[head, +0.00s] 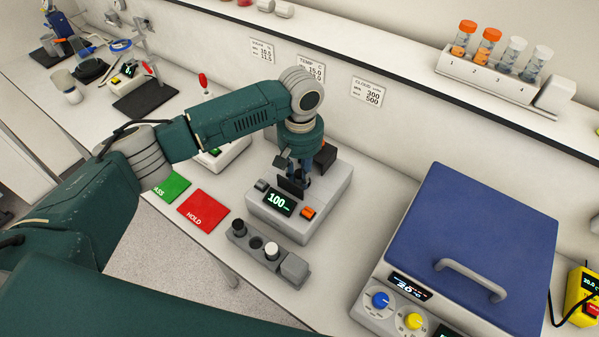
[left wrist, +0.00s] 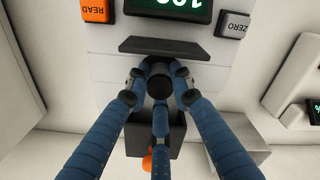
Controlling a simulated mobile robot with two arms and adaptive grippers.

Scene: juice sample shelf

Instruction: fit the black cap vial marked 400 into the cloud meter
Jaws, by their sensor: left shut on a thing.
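The cloud meter (head: 327,211) is a pale grey box on the bench, with a lit display reading 100 and an orange button on its front. My left gripper (head: 298,184) is over the top of the meter, pointing down. In the left wrist view, the fingers of my left gripper (left wrist: 158,88) are closed around a black-capped vial (left wrist: 158,84), seen from above between the meter's dark upright plate (left wrist: 160,48) and a dark block. The vial's marking and lower part are hidden, so I cannot tell how deep it sits. My right gripper is not in view.
A small grey rack (head: 294,268) in front of the meter holds a black-topped vial (head: 238,227) and a white-topped one (head: 271,250). A red HOLD mat (head: 204,210) lies to the left. A blue-lidded machine (head: 484,235) stands on the right.

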